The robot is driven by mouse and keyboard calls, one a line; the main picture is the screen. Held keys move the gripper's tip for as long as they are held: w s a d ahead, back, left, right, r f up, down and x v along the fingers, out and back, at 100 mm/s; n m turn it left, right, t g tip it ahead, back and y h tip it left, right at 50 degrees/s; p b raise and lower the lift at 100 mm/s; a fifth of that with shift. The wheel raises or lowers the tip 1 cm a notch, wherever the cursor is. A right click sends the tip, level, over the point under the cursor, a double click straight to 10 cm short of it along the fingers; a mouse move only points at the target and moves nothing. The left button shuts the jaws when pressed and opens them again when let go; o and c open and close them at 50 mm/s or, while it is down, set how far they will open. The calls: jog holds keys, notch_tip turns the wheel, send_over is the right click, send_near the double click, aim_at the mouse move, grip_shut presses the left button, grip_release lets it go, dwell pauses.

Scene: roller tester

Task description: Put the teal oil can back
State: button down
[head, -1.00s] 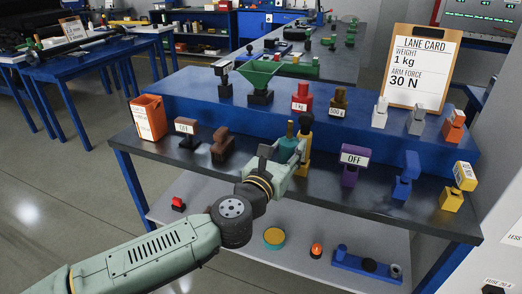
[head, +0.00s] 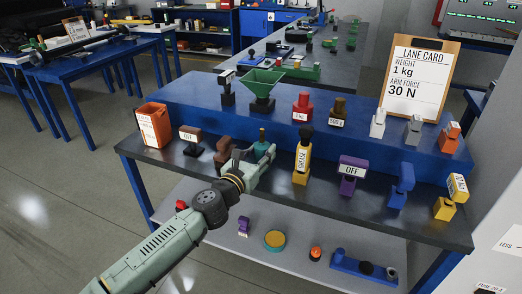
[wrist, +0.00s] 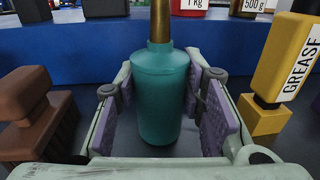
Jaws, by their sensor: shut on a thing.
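The teal oil can (head: 261,148) has a cylindrical body and a brass-coloured neck. It is upright over the dark front shelf of the bench, between the brown block tool on the left and the yellow grease bottle (head: 302,160) on the right. My gripper (head: 256,157) is shut on the can, with its purple pads on either side of the body. The can (wrist: 161,95) fills the middle of the wrist view. I cannot tell whether its base touches the shelf. The grease bottle (wrist: 283,75) stands apart from my right finger.
The brown block tool (wrist: 38,110) stands close to my left finger. An orange bin (head: 154,125) is at the bench's left end. The purple OFF block (head: 350,176) stands right of the grease bottle. The blue raised step (head: 225,112) behind carries a green funnel and weights.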

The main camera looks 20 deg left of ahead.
jog(key=shift+f+b, duration=0.2)
jog(key=shift+b, duration=0.15)
jog(key=c, duration=1.1)
grip_release()
jog(key=shift+o, duration=0.2)
jog(key=shift+r, duration=0.15)
